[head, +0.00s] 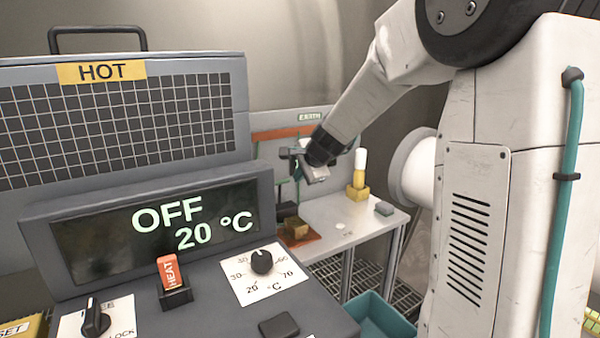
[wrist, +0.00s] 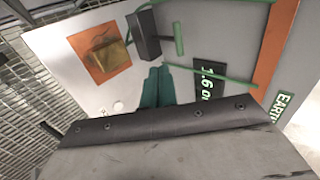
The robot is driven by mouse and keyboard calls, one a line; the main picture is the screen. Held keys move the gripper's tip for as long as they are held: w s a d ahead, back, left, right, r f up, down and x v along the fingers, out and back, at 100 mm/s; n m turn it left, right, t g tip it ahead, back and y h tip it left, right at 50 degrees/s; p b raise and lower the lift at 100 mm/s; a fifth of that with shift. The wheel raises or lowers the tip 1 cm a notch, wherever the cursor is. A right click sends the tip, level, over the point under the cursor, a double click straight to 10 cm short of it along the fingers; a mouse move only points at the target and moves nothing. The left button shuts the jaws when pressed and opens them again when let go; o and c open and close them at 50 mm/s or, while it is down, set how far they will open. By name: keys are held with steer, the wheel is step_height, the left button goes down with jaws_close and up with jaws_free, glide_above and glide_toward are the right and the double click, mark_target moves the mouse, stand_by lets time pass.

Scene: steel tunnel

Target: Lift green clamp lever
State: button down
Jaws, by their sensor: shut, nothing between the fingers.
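The green clamp lever (wrist: 179,38) is a short green bar beside a dark clamp block (wrist: 147,34) in the upper middle of the wrist view. My gripper (wrist: 158,70) shows there as two teal fingers pressed together and empty. Its tips point toward the clamp and sit below the lever in the picture, apart from it. In the head view my gripper (head: 297,172) hangs over the rear of the small white table, above the dark clamp block (head: 286,210). The lever is too small to make out clearly there.
A brass-coloured block (head: 296,228) sits on an orange mat beside the clamp. A heater console (head: 160,225) fills the left foreground. A teal bin (head: 378,318) stands below.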

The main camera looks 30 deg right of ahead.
mark_target(286, 180)
steer(key=w+f, duration=0.1)
steer(key=w, duration=0.1)
steer(key=w+f, duration=0.2)
steer(key=w, duration=0.1)
steer(key=w+f, duration=0.2)
steer(key=w, duration=0.1)
steer(key=shift+w, duration=0.3)
